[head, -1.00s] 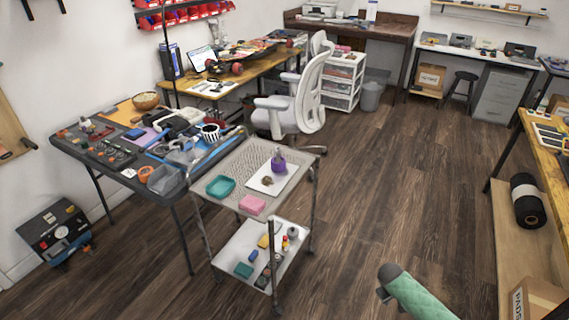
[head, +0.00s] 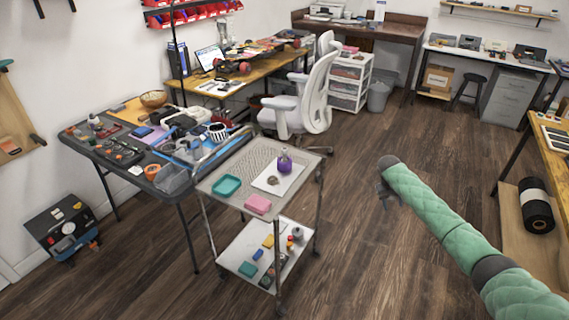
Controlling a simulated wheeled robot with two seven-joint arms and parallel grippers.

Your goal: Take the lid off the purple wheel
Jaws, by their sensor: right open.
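A small purple object (head: 285,163), which looks to be the purple wheel, stands on a white sheet or tray (head: 290,182) on the top shelf of the trolley. It has a narrower upper part, but it is too small to tell how a lid sits on it. A small brown item (head: 272,180) lies beside it. My left gripper is not in view.
The trolley (head: 236,168) also carries a teal tray (head: 226,186) and a pink box (head: 258,204). Several small items lie on its lower shelf. A cluttered table (head: 85,150) stands close on its left, a white chair (head: 312,95) behind.

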